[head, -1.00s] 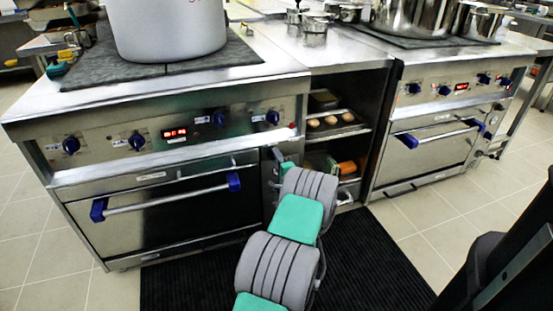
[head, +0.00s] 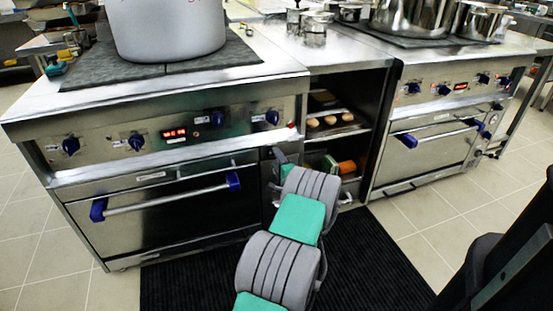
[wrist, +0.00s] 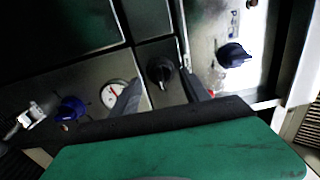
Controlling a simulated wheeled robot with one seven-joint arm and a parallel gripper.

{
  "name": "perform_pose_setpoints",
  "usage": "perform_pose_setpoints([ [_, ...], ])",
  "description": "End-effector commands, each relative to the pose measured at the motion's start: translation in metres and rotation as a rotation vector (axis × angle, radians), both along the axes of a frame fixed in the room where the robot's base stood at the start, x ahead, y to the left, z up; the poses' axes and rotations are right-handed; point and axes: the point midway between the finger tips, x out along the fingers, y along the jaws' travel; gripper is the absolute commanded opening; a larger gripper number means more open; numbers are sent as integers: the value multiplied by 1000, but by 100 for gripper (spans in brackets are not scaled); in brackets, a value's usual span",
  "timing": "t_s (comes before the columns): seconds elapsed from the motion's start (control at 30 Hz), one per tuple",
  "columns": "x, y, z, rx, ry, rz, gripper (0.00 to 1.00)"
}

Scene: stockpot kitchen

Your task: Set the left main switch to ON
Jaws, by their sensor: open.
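A black rotary switch (wrist: 160,72) sits on a dark panel in the wrist view, between a round white gauge (wrist: 115,95) and a blue knob (wrist: 235,55). My gripper (wrist: 161,80) is open, with one finger on each side of the switch in the picture. I cannot tell whether the fingers touch it, nor which setting it points to. In the head view my gripper (head: 279,155) is at the right end of the left stove's front (head: 158,177), and my arm hides the switch there.
The left stove has several blue knobs (head: 136,141), a red display (head: 174,133) and an oven handle (head: 165,197). A large pot (head: 168,30) stands on top. Open shelves with eggs (head: 330,120) are right of my gripper. A blue knob (wrist: 72,108) is left of the gauge.

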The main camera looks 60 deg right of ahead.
Motion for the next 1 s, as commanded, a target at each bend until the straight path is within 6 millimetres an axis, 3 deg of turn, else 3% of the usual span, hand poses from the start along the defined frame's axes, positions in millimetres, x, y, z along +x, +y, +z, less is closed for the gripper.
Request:
perform_pose_setpoints([
  [0.3,-43,42,2,1,-1,-3,54],
  [0.77,-46,48,2,-1,1,2,54],
  [0.87,-28,54,16,-12,31,41,54],
  [0.97,21,78,47,-43,122,155,54],
  [1.0,47,94,63,-62,175,218,54],
])
